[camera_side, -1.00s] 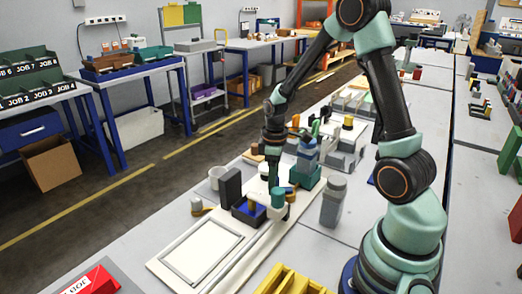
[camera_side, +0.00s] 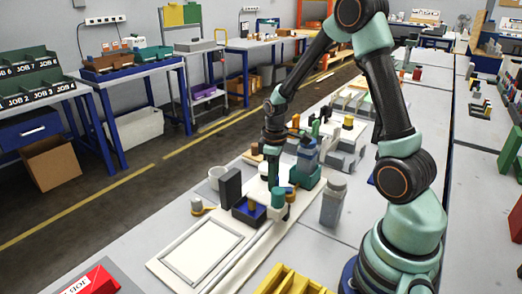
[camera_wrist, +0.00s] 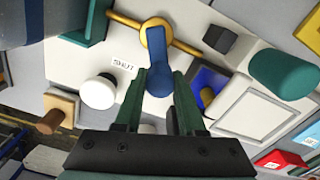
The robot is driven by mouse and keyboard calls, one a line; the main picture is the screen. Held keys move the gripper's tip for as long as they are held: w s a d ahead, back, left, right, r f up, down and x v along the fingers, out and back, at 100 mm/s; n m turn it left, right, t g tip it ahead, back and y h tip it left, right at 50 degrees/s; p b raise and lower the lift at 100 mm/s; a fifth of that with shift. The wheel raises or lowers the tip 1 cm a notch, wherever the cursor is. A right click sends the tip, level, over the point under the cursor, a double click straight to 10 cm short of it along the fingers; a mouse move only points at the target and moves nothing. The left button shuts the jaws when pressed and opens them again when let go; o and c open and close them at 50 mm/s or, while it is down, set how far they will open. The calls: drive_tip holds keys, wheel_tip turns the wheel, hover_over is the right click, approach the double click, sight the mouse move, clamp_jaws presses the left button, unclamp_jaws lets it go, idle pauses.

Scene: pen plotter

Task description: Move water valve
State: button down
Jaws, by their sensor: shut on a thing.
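The water valve has a flat blue handle (camera_wrist: 157,58) on a brass pipe (camera_wrist: 183,46) fixed to a white board. In the wrist view the handle runs across the pipe, its rounded end toward my gripper (camera_wrist: 160,82). My two green fingers stand on either side of that end and are shut on it. A small label reading SHUT (camera_wrist: 123,65) is left of the handle. In the side view my gripper (camera_side: 272,184) points down at the board, and I cannot make out the handle there.
A blue tray (camera_wrist: 208,88) and a teal cylinder (camera_wrist: 284,74) are to the right in the wrist view. A white round knob (camera_wrist: 98,92) is to the left. In the side view a dark block (camera_side: 230,188) and a grey bottle (camera_side: 333,201) stand close by.

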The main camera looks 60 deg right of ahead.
drive_tip(key=m, duration=0.1)
drive_tip(key=d+m, duration=0.1)
drive_tip(key=m, duration=0.2)
drive_tip(key=shift+w+d, duration=0.3)
drive_tip(key=shift+d, duration=0.05)
drive_tip(key=m, duration=0.2)
drive_tip(key=d+m, duration=0.1)
drive_tip(key=m, duration=0.1)
drive_tip(key=shift+d, duration=0.2)
drive_tip(key=m, duration=0.1)
drive_tip(key=d+m, duration=0.1)
drive_tip(key=m, duration=0.1)
drive_tip(key=shift+s+d, duration=0.15)
drive_tip(key=shift+s, duration=0.1)
drive_tip(key=shift+s+d+m, duration=0.2)
drive_tip(key=shift+d+m, duration=0.05)
drive_tip(key=shift+m, duration=0.7)
drive_tip(key=shift+s+d+m, duration=0.2)
drive_tip(key=shift+d+m, duration=0.05)
drive_tip(key=shift+m, duration=0.7)
drive_tip(key=c, duration=0.5)
unclamp_jaws()
wheel_tip(320, 180, up, 12)
